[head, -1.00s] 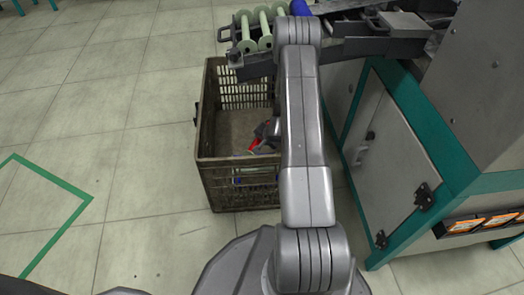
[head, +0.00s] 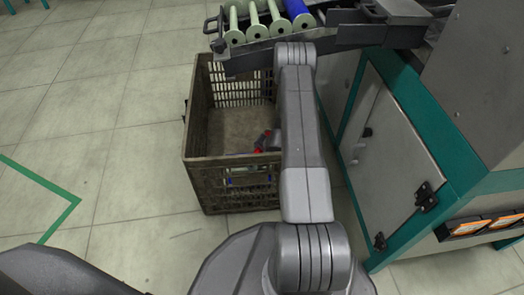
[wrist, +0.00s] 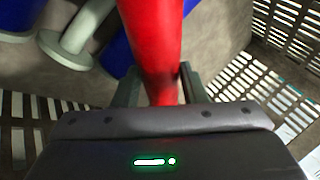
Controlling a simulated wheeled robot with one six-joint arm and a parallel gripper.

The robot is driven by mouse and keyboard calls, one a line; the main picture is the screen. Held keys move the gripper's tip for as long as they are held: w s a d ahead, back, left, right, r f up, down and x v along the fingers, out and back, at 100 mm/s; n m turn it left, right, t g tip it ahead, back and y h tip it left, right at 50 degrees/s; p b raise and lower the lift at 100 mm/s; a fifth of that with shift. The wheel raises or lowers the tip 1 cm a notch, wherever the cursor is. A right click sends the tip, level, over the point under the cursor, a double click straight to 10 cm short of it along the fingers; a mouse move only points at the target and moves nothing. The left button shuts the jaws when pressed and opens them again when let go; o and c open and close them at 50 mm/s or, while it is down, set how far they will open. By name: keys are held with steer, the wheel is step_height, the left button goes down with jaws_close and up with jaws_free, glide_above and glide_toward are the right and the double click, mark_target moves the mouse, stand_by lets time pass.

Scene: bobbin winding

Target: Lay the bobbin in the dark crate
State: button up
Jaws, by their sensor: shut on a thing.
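The dark crate (head: 228,172) stands on the floor, left of the machine, with slotted walls. My gripper (wrist: 158,82) is shut on a red bobbin (wrist: 150,35), with one finger on each side of it. In the head view only a small red part (head: 262,141) of that bobbin shows inside the crate's outline; my arm hides most of the gripper. In the wrist view a pale green bobbin (wrist: 72,40) and blue bobbins (wrist: 115,40) lie in the crate beyond the gripper. I cannot tell whether the red bobbin touches the crate floor.
A rack (head: 262,45) with several pale green bobbins (head: 255,22) and a blue one (head: 300,12) overhangs the crate's far end. The grey and teal machine (head: 400,130) stands close on the right. The tiled floor (head: 110,110) on the left is clear.

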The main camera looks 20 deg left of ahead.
steer(key=shift+f, duration=0.15)
steer(key=shift+f, duration=0.5)
steer(key=o, duration=1.3)
steer(key=shift+c, duration=0.2)
steer(key=shift+r, duration=0.1)
